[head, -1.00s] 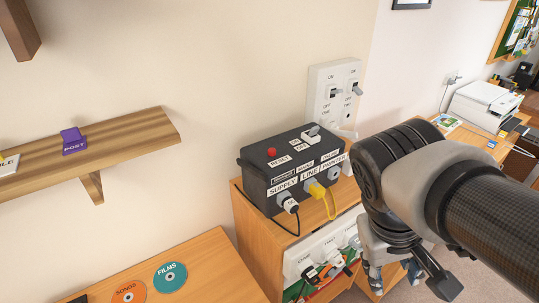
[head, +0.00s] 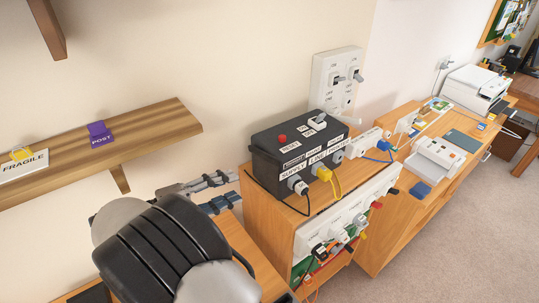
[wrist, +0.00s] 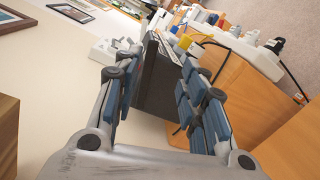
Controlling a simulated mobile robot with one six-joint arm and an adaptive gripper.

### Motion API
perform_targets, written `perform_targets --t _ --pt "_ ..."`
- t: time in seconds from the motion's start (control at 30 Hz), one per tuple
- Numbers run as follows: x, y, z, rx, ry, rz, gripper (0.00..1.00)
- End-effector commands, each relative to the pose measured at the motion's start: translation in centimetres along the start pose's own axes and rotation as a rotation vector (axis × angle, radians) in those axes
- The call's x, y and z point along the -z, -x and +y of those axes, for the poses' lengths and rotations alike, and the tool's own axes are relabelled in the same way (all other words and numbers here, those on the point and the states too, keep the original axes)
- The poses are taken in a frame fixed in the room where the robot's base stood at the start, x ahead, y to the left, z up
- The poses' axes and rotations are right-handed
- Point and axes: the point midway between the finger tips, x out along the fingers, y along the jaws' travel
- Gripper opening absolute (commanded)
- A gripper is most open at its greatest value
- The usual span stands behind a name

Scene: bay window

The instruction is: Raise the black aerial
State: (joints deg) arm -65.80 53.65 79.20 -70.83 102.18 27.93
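I cannot pick out a black aerial in either view now. My gripper (head: 226,188) is left of the black power box in the head view, below the wall shelf, partly behind my dark arm joint. In the wrist view my gripper (wrist: 157,72) has its blue-padded fingers spread apart, with nothing held between them. The black box (head: 268,160) shows beyond the fingertips; its dark side (wrist: 160,90) appears between the fingers in the wrist view. The box has a red button, a white switch and plugged leads.
A wooden shelf (head: 155,127) with a purple POST clip (head: 99,134) juts from the wall at left. A white switch panel (head: 336,78) is behind the box. A white socket strip (head: 345,215) fronts the cabinet. A white printer (head: 474,90) stands far right.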

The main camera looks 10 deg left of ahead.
Motion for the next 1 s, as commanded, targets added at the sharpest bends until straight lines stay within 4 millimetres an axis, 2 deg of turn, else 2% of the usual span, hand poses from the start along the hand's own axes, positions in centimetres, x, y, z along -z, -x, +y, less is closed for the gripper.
perform_targets --t 0.03,0.1,0.17,0.27,0.43,0.8,1.0 --pt "0.8 1.5 -0.5 -0.044 0.0 0.019 0.38" --pt "1.4 2.8 -0.8 -0.085 -0.007 0.036 0.38" --pt "1.7 3.4 -1.0 -0.105 -0.012 0.044 0.38" --pt "1.9 3.1 -1.0 -0.116 -0.014 0.047 0.38" --pt "1.9 0.6 -0.8 -0.113 -0.013 0.043 0.38" --pt "2.2 -7.6 0.0 -0.11 -0.012 0.042 0.38" --pt "2.4 -11.3 0.5 -0.111 -0.012 0.044 0.38"
